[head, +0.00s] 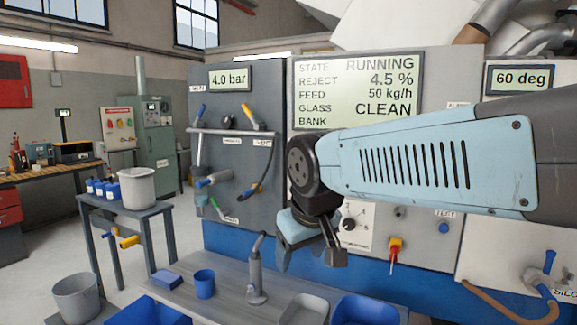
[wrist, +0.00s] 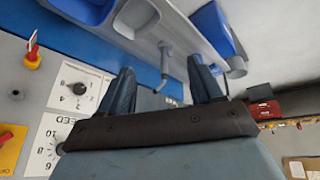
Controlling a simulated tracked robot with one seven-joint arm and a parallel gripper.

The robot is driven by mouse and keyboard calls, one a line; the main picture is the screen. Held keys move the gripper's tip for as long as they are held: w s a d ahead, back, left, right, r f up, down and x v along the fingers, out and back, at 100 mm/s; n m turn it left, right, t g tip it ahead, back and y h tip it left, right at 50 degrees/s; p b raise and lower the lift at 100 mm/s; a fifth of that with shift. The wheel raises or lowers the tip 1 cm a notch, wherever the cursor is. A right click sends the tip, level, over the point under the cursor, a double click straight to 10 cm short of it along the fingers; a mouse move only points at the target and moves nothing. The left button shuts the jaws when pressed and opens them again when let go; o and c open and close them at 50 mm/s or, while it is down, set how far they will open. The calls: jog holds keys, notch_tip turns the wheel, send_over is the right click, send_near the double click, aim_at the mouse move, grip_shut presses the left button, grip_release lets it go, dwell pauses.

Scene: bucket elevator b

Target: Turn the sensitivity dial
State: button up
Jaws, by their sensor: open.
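A white dial plate (head: 362,228) with a dark round knob (head: 348,224) shows on the grey machine panel in the head view, partly hidden by my arm. Its label is too small to read. In the wrist view, turned over, a black knob (wrist: 78,88) sits on a white plate with numbers such as 2 and 4. A second dial (wrist: 62,148), lettered FEED, is beside it, partly cut off by my gripper body. My gripper (wrist: 162,85) is open and empty, its fingers pointing away from the dials. In the head view my gripper (head: 335,258) hangs just in front of the dial plate.
A red-and-yellow switch (head: 395,246) and a blue button (head: 443,228) are right of the dial. Below is a grey bench (head: 225,290) with a blue cup (head: 204,283), an upright grey tool (head: 255,275) and trays. The display (head: 357,90) reads RUNNING, reject 4.5 %.

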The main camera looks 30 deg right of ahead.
jog(key=shift+o, duration=0.2)
jog(key=w+d+n+g+h, duration=0.1)
jog(key=w+d+n+h, duration=0.2)
jog(key=d, duration=0.3)
jog(key=shift+w+f+n+h, duration=0.2)
jog(key=shift+n+h, duration=0.1)
jog(key=shift+h, duration=0.3)
jog(key=w+d+r+n+t+h, duration=0.1)
jog(key=w+d+r+n+h, duration=0.25)
jog(key=w+n, duration=0.2)
jog(key=w+d+r+n+t+h, duration=0.1)
jog(key=w+d+r+n+h, duration=0.1)
jog(key=w+n+h, duration=0.35)
jog(key=w+a+r+n+t, duration=0.1)
jog(key=w+n+t, duration=0.1)
jog(key=w, duration=0.4)
jog(key=w+a+r+n+t, duration=0.2)
jog(key=w+t, duration=0.1)
jog(key=w, duration=0.2)
jog(key=x, duration=1.4)
jog(key=shift+s+f, duration=0.2)
jog(key=shift+f, duration=0.1)
